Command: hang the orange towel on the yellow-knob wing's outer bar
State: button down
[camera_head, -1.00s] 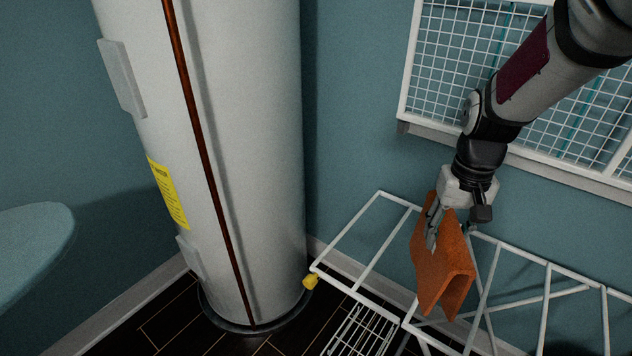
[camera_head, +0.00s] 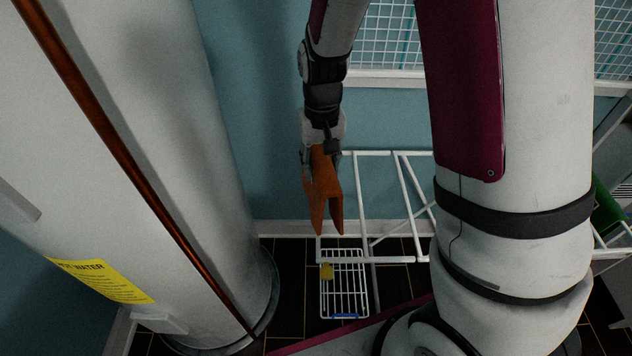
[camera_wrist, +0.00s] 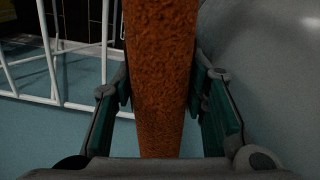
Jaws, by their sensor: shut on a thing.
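My gripper (camera_head: 322,153) points down and is shut on the orange towel (camera_head: 321,185). The towel hangs folded, with two flaps spread apart at the bottom. In the wrist view the towel (camera_wrist: 163,75) stands between both fingers. The white rack wing (camera_head: 385,259) lies behind and below it, with the yellow knob (camera_head: 326,271) at its near left corner. The towel overlaps the wing's left end and hides most of the outer bar there. I cannot tell whether the flaps straddle that bar or are touching it.
A large white water heater (camera_head: 130,130) stands to the left. A small white wire shelf (camera_head: 343,290) sits low under the wing. White rack bars (camera_wrist: 103,50) show at left in the wrist view.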

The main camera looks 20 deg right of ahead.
aim_at(318, 186)
jog(key=s+p, duration=0.2)
jog(key=s+a+m+p, duration=0.1)
jog(key=p, duration=0.1)
jog(key=s+a+f+m+p, duration=0.1)
jog(key=s+p, duration=0.1)
jog(key=p, duration=0.1)
jog(key=shift+s+a, duration=0.25)
jog(key=shift+s, duration=0.1)
jog(key=shift+s+a+f+p, duration=0.15)
jog(key=shift+s+f+p, duration=0.1)
jog(key=shift+s+p, duration=0.15)
jog(key=shift+w+d+f+b, duration=0.3)
jog(key=shift+w+d+b, duration=1.15)
jog(key=shift+w, duration=1.9)
jog(key=shift+w+d+f+b, duration=0.25)
jog(key=shift+w+d+b, duration=0.5)
jog(key=shift+w+b, duration=2)
jog(key=shift+w+f+b, duration=0.2)
jog(key=shift+f+b, duration=1.4)
jog(key=shift+f, duration=1.5)
jog(key=shift+w+f+b, duration=0.15)
jog(key=shift+f+b, duration=1.5)
jog(key=shift+f, duration=1.4)
jog(key=shift+w+f+b, duration=0.2)
jog(key=shift+f+b, duration=1.4)
jog(key=shift+f, duration=1.5)
jog(key=c, duration=0.9)
grip_release()
jog(key=shift+o, duration=0.9)
